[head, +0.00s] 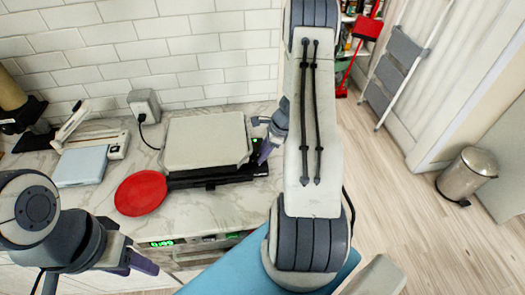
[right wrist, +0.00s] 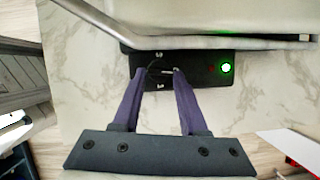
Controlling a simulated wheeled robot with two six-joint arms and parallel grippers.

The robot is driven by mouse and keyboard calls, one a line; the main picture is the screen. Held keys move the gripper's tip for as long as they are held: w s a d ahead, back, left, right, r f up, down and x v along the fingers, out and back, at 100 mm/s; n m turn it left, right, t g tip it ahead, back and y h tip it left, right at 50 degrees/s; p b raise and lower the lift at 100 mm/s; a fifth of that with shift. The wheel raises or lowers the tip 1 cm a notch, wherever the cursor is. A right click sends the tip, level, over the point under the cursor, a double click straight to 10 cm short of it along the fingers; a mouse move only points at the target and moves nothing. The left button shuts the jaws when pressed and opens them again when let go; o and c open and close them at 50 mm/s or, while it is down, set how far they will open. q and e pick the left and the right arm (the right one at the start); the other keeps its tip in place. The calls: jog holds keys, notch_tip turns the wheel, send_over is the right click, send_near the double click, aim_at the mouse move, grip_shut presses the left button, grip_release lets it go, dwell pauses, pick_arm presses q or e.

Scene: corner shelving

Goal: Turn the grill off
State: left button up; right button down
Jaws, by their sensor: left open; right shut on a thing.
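The grill (head: 205,141) stands on the marble counter against the tiled wall, with a pale closed lid and a black base. In the right wrist view its black control panel (right wrist: 195,76) shows a lit green light (right wrist: 226,68) and a dark red light beside it. My right gripper (head: 264,152) is at the grill's right side. In the right wrist view its purple fingertips (right wrist: 160,72) are shut on the small dark knob (right wrist: 158,69) of the panel, which is partly hidden between them. My left gripper (head: 146,263) is open and empty in front of the counter, low on the left.
A red plate (head: 141,193) lies on the counter left of the grill. A bin (head: 467,176) and a stepladder (head: 398,68) stand right; the floor between is clear.

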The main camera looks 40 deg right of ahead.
jog(key=shift+n, duration=0.8)
jog(key=shift+y, duration=0.3)
jog(key=shift+c, duration=2.2)
grip_release()
jog(key=shift+d, duration=0.1)
jog(key=b+v, duration=0.2)
jog(key=v, duration=0.8)
jog(key=shift+w+r, duration=0.25)
jog(key=shift+r, duration=0.05)
